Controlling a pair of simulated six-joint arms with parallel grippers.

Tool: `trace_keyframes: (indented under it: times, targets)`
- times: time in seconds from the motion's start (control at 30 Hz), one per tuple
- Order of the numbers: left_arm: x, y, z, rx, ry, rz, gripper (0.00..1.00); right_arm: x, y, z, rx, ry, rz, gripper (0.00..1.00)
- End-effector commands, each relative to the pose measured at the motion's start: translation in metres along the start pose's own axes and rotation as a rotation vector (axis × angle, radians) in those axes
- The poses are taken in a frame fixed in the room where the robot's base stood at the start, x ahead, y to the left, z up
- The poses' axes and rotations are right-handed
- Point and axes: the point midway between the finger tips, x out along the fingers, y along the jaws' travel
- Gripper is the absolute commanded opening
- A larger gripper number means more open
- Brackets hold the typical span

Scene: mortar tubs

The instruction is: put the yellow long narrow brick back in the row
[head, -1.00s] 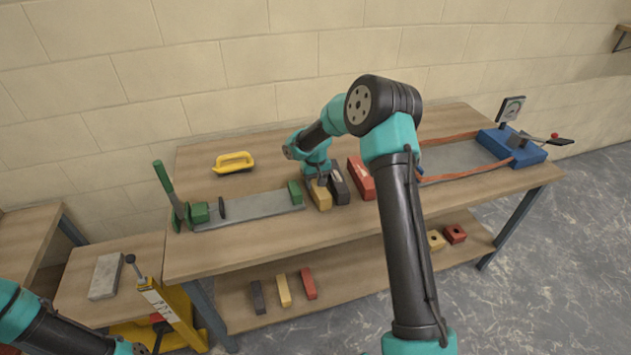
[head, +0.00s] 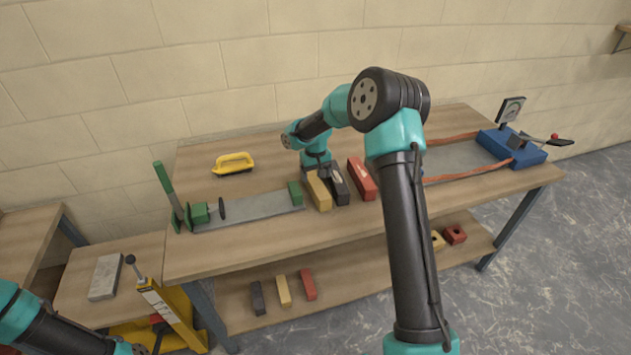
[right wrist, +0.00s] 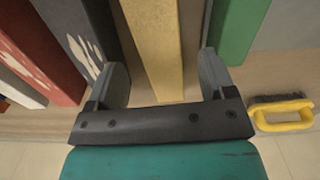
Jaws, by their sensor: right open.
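The yellow long narrow brick (head: 319,190) lies on the bench between a green block (head: 295,193) and a dark grey brick (head: 339,185), with a red brick (head: 361,179) further right. My right gripper (head: 320,167) is at the far end of the yellow brick. In the right wrist view my right gripper (right wrist: 163,66) is open, one finger on each side of the yellow brick (right wrist: 153,40); I cannot tell whether they touch it. My left gripper (head: 138,349) is partly visible at the bottom left, its jaws unclear.
A green-handled clamp (head: 200,212) on a grey plate (head: 250,209) stands left of the bricks. A blue device (head: 512,148) with orange straps is at the right. The lower shelf (head: 350,300) holds several small bricks.

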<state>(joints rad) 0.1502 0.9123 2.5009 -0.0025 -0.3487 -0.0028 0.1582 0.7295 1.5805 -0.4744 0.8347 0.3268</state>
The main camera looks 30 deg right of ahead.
Motion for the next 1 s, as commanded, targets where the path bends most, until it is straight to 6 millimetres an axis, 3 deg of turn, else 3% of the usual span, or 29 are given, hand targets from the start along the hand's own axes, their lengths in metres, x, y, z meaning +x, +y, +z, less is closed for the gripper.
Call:
trace_keyframes:
  times: [0.6,0.8,1.0]
  targets:
    - [0.0,0.0,0.0,0.0,0.0,0.0,0.0,-0.117,0.0,0.0,-0.001,0.004,0.0,0.76]
    - [0.0,0.0,0.0,0.0,0.0,0.0,0.0,-0.134,-0.001,0.0,-0.001,0.001,-0.001,0.76]
    - [0.0,0.0,0.0,0.0,0.0,0.0,0.0,-0.136,-0.001,0.0,-0.001,0.001,-0.001,0.76]
